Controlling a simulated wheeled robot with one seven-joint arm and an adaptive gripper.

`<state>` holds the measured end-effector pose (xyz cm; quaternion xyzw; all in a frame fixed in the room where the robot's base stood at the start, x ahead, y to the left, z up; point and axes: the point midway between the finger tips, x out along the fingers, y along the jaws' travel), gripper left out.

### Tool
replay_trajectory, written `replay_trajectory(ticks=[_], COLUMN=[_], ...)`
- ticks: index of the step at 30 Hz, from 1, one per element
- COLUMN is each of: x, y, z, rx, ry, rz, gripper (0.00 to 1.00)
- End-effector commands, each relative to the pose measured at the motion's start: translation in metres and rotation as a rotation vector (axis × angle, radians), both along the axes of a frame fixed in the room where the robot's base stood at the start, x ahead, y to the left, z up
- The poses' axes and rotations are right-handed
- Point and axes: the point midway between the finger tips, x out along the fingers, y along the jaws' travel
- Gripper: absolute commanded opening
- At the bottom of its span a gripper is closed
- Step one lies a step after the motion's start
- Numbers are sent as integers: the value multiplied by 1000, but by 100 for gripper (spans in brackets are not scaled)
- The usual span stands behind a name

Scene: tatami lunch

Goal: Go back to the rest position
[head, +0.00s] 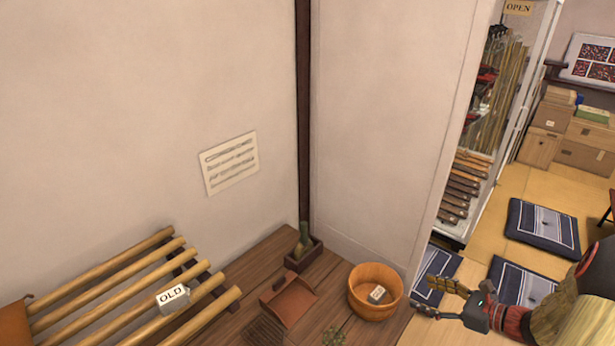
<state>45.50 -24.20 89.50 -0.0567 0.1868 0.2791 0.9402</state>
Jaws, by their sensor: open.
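My gripper (428,298) is at the lower right, with my arm reaching in from the right edge. Its two fingers point left and are apart, with nothing seen between them. It shows just right of a round wooden tub (362,312) and in front of the floor cushions. I cannot tell its height above the floor. The tub holds a small pale block (377,294) with dark marks.
A wooden surface (262,248) holds a wooden dustpan-like tray (290,300), a small dark box (303,258) and a slatted bamboo rack with an "OLD" block (172,297). Dark cushions (543,228) lie on tatami.

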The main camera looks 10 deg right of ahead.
Motion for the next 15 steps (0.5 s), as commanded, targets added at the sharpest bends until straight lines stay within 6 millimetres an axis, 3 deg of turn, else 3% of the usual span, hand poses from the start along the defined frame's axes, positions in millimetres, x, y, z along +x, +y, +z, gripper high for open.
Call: replay_trajectory(ticks=[4,9,15], x=[-8,-53,-99], y=[4,35,72], z=[-12,-37,-24], rx=[-76,-216,-492], ry=[2,57,68], rz=[54,258,609], gripper=[67,67,67])
